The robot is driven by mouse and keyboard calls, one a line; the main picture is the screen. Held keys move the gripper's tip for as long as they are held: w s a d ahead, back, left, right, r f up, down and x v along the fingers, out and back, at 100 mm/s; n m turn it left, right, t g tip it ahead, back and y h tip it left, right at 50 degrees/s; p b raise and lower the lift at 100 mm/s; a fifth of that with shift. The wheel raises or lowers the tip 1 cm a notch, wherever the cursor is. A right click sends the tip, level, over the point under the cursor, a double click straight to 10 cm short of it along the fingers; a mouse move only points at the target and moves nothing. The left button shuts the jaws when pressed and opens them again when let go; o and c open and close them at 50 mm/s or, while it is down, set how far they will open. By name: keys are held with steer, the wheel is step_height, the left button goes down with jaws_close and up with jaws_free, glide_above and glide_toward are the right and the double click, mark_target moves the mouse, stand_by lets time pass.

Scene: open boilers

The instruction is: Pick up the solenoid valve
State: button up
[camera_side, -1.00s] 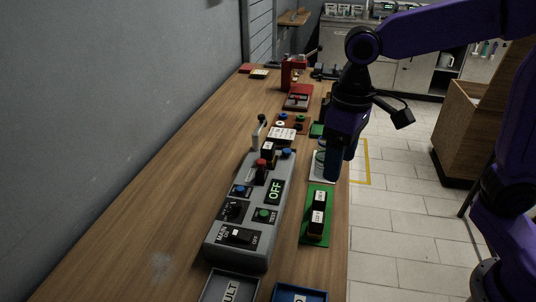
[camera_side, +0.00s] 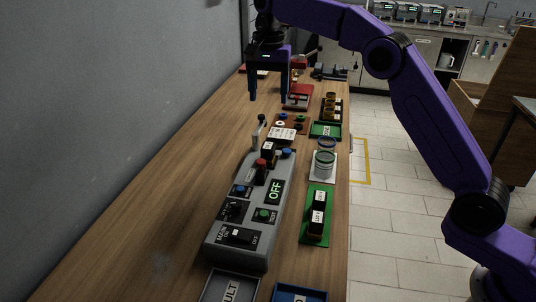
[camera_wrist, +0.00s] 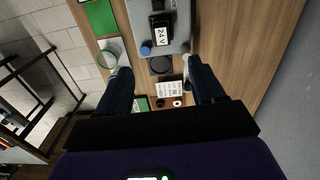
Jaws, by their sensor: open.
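A black block labelled "24 V" (camera_wrist: 161,32), which looks like a solenoid valve, sits on the grey control panel (camera_side: 226,250). It also shows near the panel's far end in the side view (camera_side: 268,151). Two similar black blocks with white labels (camera_side: 317,212) stand on a green tray (camera_side: 317,241); I cannot tell which block the task names. My gripper (camera_side: 268,92) points down, open and empty, above the table beyond the panel's far end. In the wrist view, its fingers (camera_wrist: 158,70) are spread, with the "24 V" block ahead of and between them.
A lever (camera_side: 258,133) rises at the panel's far end. Red equipment (camera_side: 298,98) and dark bins lie farther back. The table left of the panel is clear, up to the grey wall.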

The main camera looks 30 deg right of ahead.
glide_toward(268, 145)
steer(key=shift+m, duration=0.3)
steer(key=f, duration=0.5)
steer(key=shift+d+f, duration=0.2)
steer(key=shift+a+f, duration=0.2)
steer(key=shift+f, duration=2.85)
steer(key=c, duration=1.2)
jaws_close()
steer(key=shift+r, duration=0.15)
